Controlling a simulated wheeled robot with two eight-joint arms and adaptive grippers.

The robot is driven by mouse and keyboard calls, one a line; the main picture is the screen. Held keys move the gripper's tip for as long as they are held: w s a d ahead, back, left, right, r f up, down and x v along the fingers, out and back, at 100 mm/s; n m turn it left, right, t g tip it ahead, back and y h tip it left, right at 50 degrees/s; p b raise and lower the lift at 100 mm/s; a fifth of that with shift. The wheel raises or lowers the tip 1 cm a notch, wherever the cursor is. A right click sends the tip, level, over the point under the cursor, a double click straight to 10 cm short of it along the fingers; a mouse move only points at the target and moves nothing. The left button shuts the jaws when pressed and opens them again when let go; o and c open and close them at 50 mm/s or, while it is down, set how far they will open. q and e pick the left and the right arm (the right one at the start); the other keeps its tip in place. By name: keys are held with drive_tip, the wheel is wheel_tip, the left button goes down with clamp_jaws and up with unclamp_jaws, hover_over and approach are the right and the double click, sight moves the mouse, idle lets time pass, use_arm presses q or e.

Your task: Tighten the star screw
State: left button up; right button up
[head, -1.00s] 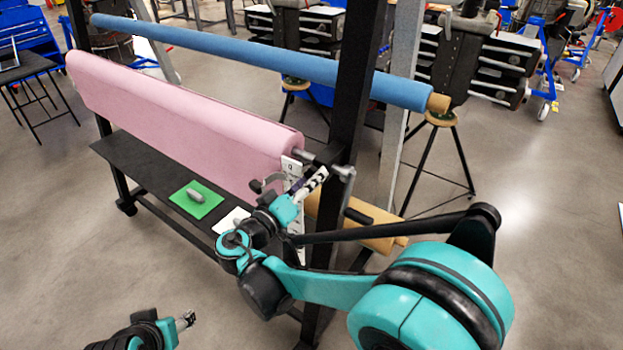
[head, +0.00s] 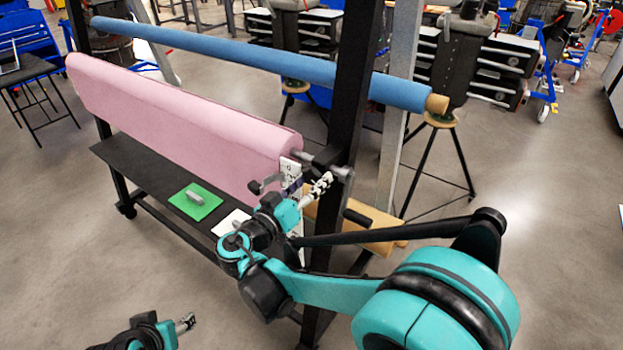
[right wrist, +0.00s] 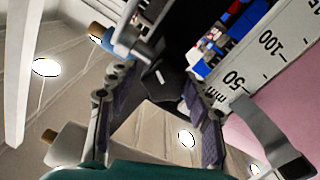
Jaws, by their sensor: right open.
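A pink roll (head: 180,105) lies across the black rack, with a grey metal shaft end and a small grey screw-like fitting (head: 345,173) beside the right post. I cannot make out a star shape on it. My right gripper (head: 320,186) is open just below and left of this fitting.
The black post (head: 350,100) rises close to my right gripper. A white scale (right wrist: 255,55) and a dark bracket stand beside the roll's end. A green pad (head: 195,203) lies on the black shelf.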

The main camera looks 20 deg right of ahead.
sight(310, 179)
drive_tip(key=shift+w+a, duration=0.15)
drive_tip(key=shift+a, duration=0.05)
drive_tip(key=shift+c, duration=0.5)
drive_tip(key=shift+s+a+f, duration=0.25)
drive_tip(key=shift+a, duration=0.25)
drive_tip(key=shift+c, duration=0.4)
drive_tip(key=o, duration=0.3)
drive_tip(key=v, duration=0.2)
drive_tip(key=shift+s+a+r, duration=0.1)
drive_tip(key=shift+a+r, duration=0.1)
drive_tip(key=shift+a, duration=0.05)
drive_tip(key=shift+o, duration=0.2)
drive_tip(key=shift+s+a, duration=0.25)
drive_tip(key=shift+s+a+f, duration=0.1)
drive_tip(key=shift+s, duration=0.1)
use_arm(q)
drive_tip(key=shift+w+f, duration=0.1)
drive_tip(key=shift+w, duration=0.05)
drive_tip(key=shift+a, duration=0.1)
use_arm(e)
drive_tip(key=shift+s+a, duration=0.1)
